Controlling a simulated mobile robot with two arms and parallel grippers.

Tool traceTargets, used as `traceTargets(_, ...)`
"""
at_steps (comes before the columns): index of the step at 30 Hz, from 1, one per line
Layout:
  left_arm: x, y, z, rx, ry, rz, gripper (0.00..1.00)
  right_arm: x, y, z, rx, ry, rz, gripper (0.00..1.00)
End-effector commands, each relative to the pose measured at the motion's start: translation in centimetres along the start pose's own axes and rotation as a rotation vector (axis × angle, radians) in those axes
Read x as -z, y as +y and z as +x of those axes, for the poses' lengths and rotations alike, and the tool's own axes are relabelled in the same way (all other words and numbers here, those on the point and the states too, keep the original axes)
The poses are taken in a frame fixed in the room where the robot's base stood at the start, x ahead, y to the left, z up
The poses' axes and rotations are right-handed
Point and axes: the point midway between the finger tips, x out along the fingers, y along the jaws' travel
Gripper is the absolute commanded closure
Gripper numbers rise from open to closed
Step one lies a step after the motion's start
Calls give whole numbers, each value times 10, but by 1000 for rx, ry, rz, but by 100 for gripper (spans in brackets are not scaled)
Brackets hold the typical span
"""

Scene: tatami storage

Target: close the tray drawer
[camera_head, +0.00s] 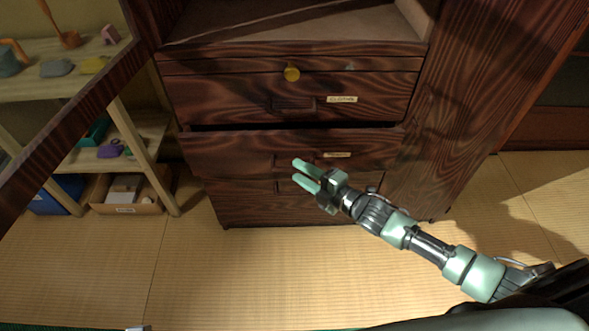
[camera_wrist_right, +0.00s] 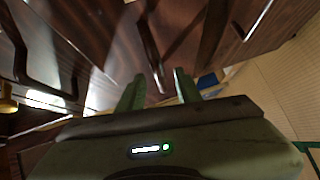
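A dark wooden chest stands ahead with several drawers. Its middle drawer (camera_head: 230,148) is pulled out a little, and a dark gap shows above its front. The upper drawer (camera_head: 225,95) with a label looks shut. My right gripper (camera_head: 298,173) is in front of the middle drawer's front, near its handle; I cannot tell whether it touches. Its two green fingers are apart with nothing between them. In the right wrist view the fingers (camera_wrist_right: 158,90) are also spread, with dark wood and handle bars beyond them. My left gripper is not in view.
At left are a shelf (camera_head: 60,85) with small items and a cardboard box (camera_head: 128,195) on the floor. A tall wooden panel (camera_head: 470,100) stands at right. The tatami floor (camera_head: 240,275) in front is clear.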

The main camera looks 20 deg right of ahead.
Motion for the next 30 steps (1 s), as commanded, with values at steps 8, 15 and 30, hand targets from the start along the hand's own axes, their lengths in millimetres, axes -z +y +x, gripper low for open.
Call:
traceTargets(8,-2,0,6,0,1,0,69,0,-1,27,1,-1,-2,66)
traceTargets(15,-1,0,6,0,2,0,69,0,0,28,1,-1,-2,66)
traceTargets(30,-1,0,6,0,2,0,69,0,0,27,1,0,-2,100)
